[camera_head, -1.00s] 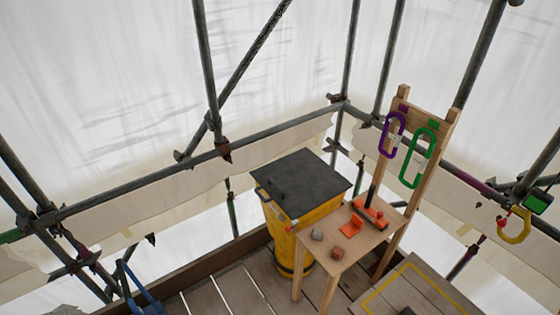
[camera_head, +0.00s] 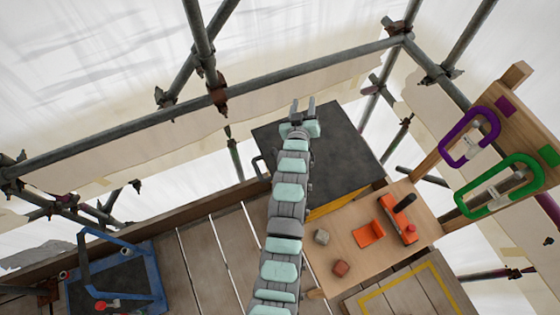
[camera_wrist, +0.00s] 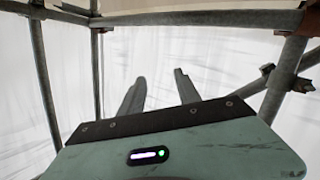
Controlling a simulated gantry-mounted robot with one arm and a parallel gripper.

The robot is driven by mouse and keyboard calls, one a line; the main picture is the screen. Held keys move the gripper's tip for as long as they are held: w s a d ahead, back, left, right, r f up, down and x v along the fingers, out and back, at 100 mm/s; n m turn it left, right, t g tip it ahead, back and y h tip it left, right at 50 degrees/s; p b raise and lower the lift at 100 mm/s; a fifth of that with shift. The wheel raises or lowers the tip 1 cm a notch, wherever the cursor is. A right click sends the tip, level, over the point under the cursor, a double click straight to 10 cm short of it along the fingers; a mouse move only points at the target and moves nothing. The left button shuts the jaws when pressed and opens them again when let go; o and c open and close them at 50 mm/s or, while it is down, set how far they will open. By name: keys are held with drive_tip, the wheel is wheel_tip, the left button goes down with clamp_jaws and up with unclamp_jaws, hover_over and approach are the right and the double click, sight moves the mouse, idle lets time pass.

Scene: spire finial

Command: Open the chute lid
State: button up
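The chute lid (camera_head: 345,150) is a dark grey square plate lying shut on the yellow chute (camera_head: 338,207). A handle (camera_head: 259,166) shows at its left edge. My arm reaches up across the lid's left part and hides some of it. My gripper (camera_head: 303,106) is at the lid's far left edge, seen from above; I cannot tell its height over the lid. In the wrist view my gripper (camera_wrist: 160,92) has its two fingers apart with nothing between them. The lid does not show in the wrist view.
A wooden table (camera_head: 345,262) with an orange tool (camera_head: 398,222) and small blocks stands right of the chute. Purple (camera_head: 470,138) and green (camera_head: 500,187) carabiners hang on a board. Scaffold tubes (camera_head: 130,138) run behind the lid. A blue frame (camera_head: 155,270) is at lower left.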

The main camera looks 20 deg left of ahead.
drive_tip(key=s+a+f+n+g+h+b, duration=0.25)
drive_tip(key=a+f+g, duration=0.25)
drive_tip(key=f+g, duration=0.4)
drive_tip(key=s+f+g+h+b, duration=0.1)
drive_tip(key=s+g+h+b, duration=0.3)
drive_tip(key=s, duration=0.6)
drive_tip(key=shift+g+y, duration=0.5)
drive_tip(key=shift+y, duration=0.15)
drive_tip(key=f+p, duration=0.1)
drive_tip(key=f, duration=0.2)
drive_tip(key=d+f+p, duration=0.1)
drive_tip(key=f, duration=0.3)
drive_tip(key=w+f+p, duration=0.1)
drive_tip(key=f, duration=0.2)
drive_tip(key=shift+d+f+p, duration=0.2)
drive_tip(key=shift+d+p, duration=0.1)
drive_tip(key=shift+c, duration=0.4)
clamp_jaws()
